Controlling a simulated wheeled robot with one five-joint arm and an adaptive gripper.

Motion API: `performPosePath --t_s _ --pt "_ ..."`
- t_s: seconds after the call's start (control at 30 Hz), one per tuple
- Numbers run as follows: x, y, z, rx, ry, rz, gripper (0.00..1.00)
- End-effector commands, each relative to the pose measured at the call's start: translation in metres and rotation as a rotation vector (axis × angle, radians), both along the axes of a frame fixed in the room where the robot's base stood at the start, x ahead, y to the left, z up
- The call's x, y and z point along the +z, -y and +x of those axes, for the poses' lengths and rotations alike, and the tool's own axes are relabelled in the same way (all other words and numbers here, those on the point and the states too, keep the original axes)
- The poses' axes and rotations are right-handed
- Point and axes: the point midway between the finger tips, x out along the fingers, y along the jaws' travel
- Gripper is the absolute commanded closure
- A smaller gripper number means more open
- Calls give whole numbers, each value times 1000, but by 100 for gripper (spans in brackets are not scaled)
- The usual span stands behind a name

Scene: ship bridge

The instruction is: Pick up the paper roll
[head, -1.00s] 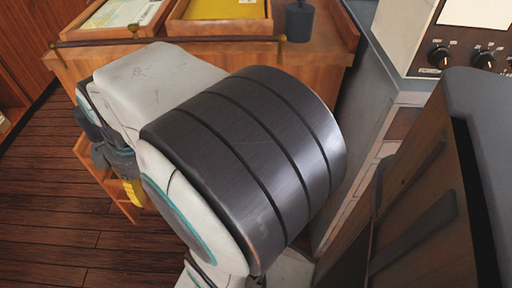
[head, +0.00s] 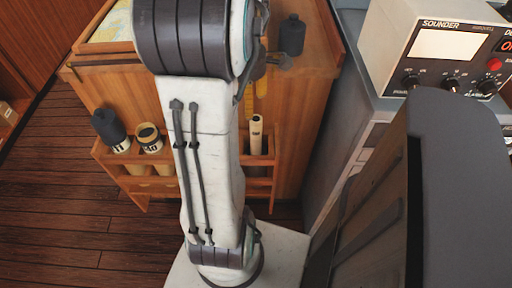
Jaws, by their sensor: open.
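A slim cream paper roll (head: 256,132) stands upright in the right part of a wooden rack on the front of the wooden cabinet, just right of my arm. My gripper (head: 268,74) shows only in part behind the top of my arm, above the roll and apart from it. A grey piece and a yellow piece of it can be seen; the rest is hidden. It is open, and I see nothing held in it.
A sounder console (head: 440,50) stands at right. The wooden floor (head: 60,190) at left is clear.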

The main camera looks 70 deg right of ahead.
Motion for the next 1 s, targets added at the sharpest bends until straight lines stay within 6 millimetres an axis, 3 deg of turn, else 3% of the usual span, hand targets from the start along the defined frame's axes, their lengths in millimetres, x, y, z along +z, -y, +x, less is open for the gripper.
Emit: performPosePath --t_s 0.17,0.6,1.0 --pt "3 9 -16 17 -2 9 39" --pt "-52 10 -19 24 -3 12 39" --pt "-76 9 -20 23 -2 11 39"
